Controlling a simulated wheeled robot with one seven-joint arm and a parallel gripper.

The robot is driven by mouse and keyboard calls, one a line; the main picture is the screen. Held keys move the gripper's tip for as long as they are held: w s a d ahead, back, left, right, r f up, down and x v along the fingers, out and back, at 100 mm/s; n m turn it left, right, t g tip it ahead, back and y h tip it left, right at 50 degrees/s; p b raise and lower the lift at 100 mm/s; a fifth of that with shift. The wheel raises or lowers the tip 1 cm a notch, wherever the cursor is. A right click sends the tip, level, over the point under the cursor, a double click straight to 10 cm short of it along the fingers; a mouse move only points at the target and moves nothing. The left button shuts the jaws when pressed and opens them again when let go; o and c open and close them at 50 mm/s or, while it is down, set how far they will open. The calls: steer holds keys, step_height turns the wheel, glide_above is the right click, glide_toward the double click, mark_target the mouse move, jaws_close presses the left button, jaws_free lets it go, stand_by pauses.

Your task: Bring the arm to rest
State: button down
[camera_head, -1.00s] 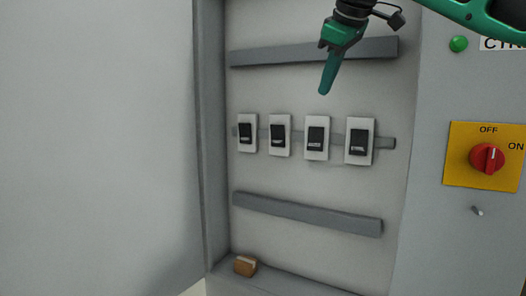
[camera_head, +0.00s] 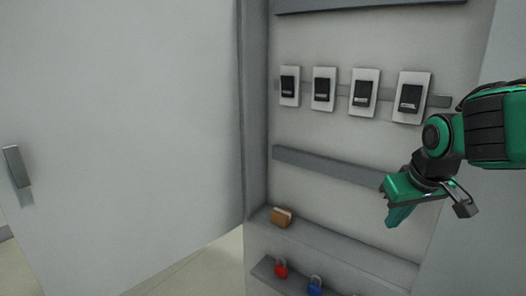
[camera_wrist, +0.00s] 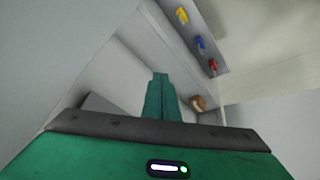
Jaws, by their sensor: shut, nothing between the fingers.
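My gripper (camera_head: 394,216) is at the right of the head view, in front of the open cabinet's lower part and pointing down. My green and black arm reaches in from the right edge. The fingers are shut with nothing between them. In the wrist view the closed green fingers (camera_wrist: 160,98) stand in the middle, apart from the things around them.
Several breakers (camera_head: 322,90) sit on a rail in the cabinet. A brown block (camera_head: 283,217) lies on its bottom ledge. A red padlock (camera_head: 281,268) and blue padlock (camera_head: 315,285) hang on a shelf below. The open door (camera_head: 120,130) fills the left.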

steer(key=s+f+m, duration=0.1)
steer(key=s+f, duration=0.4)
steer(key=f, duration=0.1)
steer(key=s+d+f+m+g, duration=0.1)
steer(key=s+d+m+g, duration=0.1)
steer(key=s+d, duration=0.3)
steer(key=s+d+f+m+g, duration=0.1)
steer(key=s+d+m+g, duration=0.2)
steer(key=s, duration=0.9)
steer(key=d+m, duration=0.1)
steer(key=d, duration=0.1)
steer(key=shift+d+m+y, duration=0.3)
steer(key=shift+d+m, duration=0.1)
steer(key=shift+f, duration=0.1)
